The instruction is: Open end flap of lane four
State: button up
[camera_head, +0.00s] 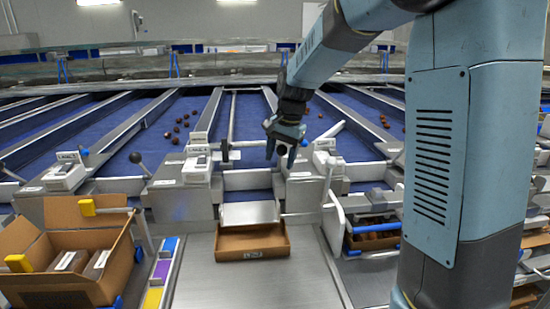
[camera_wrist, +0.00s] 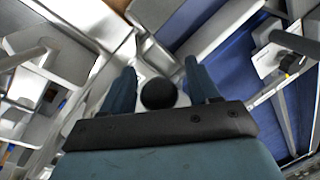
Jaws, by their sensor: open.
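My gripper (camera_head: 284,145) is open above the end of the middle lane in the head view. In the wrist view its two fingers stand apart, with a round black knob (camera_wrist: 158,93) showing between their tips; I cannot tell whether they touch it. In the head view a pale horizontal bar (camera_head: 247,144) runs from a dark pivot to my gripper, which hides its far end. A grey metal panel (camera_head: 248,180) crosses the lane's end, and a pale sloping plate (camera_head: 249,213) lies below it. The label box (camera_head: 198,148) beside this lane is too small to read surely.
An open cardboard tray (camera_head: 252,252) sits below the plate. A cardboard box (camera_head: 60,290) with yellow-handled items stands at left. Another lever with a black knob (camera_head: 135,157) stands left of my gripper. Several dates (camera_head: 176,130) lie on the blue lanes. White curved rails stand at right.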

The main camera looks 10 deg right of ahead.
jog(key=shift+f, duration=0.2)
grip_shut()
dwell(0.6)
